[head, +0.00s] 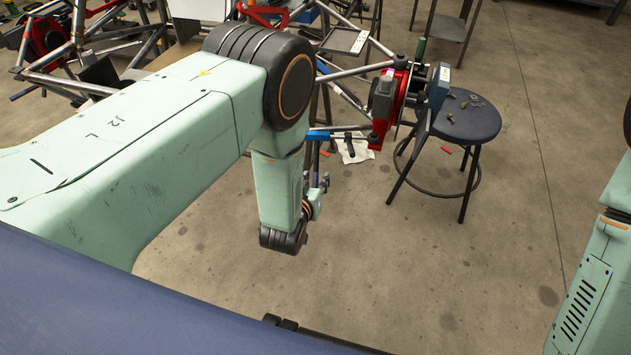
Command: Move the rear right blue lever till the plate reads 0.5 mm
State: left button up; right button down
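A blue lever (317,135) sticks out to the left from the red upright (385,112) on the right corner of the tube chassis (345,88). A small pale plate (347,40) sits on the chassis above it; its marking is too small to read. My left arm comes in from the left and bends down in front of the chassis. My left gripper (321,184) is mostly hidden behind its wrist, a little below the blue lever in the picture; I cannot tell whether they touch, or how its fingers stand. My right arm shows at the right edge; its gripper is out of view.
A dark round stool (466,118) with small metal parts on top stands right of the chassis corner. A white cloth (353,150) and a red piece (446,150) lie on the floor. The concrete floor (430,260) between my arms is clear.

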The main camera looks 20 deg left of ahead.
pick_arm(q)
jog(key=shift+w+f, duration=0.1)
jog(key=shift+w, duration=0.15)
jog(key=shift+d, duration=0.15)
jog(key=shift+w, duration=0.1)
jog(key=shift+c, duration=0.2)
jog(key=shift+c, duration=0.9)
grip_shut()
